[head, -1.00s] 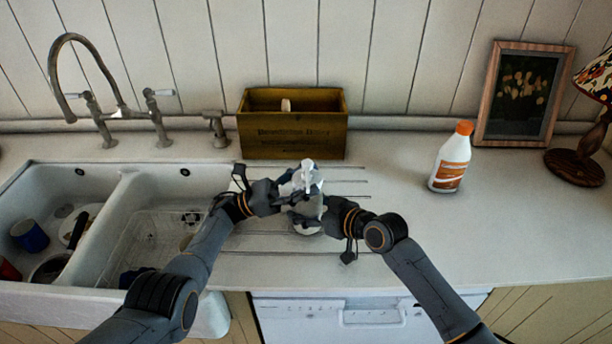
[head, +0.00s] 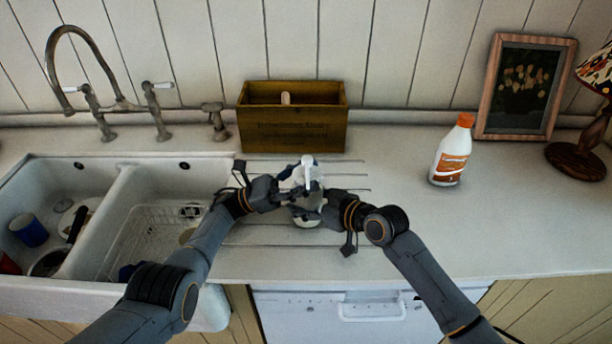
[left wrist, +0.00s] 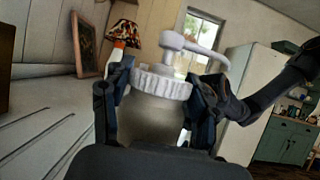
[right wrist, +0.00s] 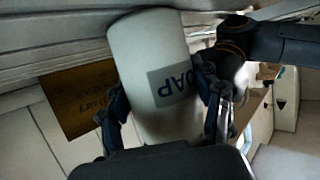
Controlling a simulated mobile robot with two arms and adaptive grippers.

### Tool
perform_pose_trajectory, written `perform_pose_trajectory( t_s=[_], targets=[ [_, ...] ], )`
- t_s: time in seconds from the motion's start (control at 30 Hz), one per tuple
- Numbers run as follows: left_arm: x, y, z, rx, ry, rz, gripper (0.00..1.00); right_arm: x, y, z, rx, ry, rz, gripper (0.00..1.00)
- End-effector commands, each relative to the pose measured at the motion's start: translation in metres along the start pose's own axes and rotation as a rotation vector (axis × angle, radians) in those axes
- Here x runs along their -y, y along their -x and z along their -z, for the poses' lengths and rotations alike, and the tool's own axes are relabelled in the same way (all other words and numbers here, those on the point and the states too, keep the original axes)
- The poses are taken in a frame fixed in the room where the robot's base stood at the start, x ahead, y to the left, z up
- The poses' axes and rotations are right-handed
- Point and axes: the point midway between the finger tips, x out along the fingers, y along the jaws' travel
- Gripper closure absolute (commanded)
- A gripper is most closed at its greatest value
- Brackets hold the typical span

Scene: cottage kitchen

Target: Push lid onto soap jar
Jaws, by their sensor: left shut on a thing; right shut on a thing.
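The soap jar (head: 307,221) is pale and stands upright over the counter in the head view. Its "SOAP" label shows in the right wrist view, where the jar (right wrist: 150,62) appears inverted. My right gripper (head: 314,211) is shut around the jar's body. The lid (head: 307,163), a white pump top with a ribbed collar, is above the jar. In the left wrist view, the lid (left wrist: 162,80) sits between the fingers of my left gripper (head: 298,189), which is shut on it. The collar lines up with the jar's top; whether it is fully seated I cannot tell.
A wooden box (head: 292,130) stands behind the jar against the wall. A white double sink (head: 125,200) with dishes is at left. An orange-capped bottle (head: 451,158), a picture frame (head: 484,95) and a lamp (head: 575,160) stand right. The counter between is clear.

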Motion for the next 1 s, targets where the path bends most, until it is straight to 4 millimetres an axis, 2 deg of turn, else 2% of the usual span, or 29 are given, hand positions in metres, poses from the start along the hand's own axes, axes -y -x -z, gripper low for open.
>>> perform_pose_trajectory(
  t_s=[0.43,1.0],
  targets=[
    [0.0,0.005,0.009,0.0,0.002,-0.001,0.64,0.0,0.0,-0.002,0.002,-0.001,0.0,0.92],
    [0.002,0.005,0.011,0.0,0.011,-0.007,0.64,0.0,0.0,0.001,-0.003,0.001,0.0,0.92]
  ],
)
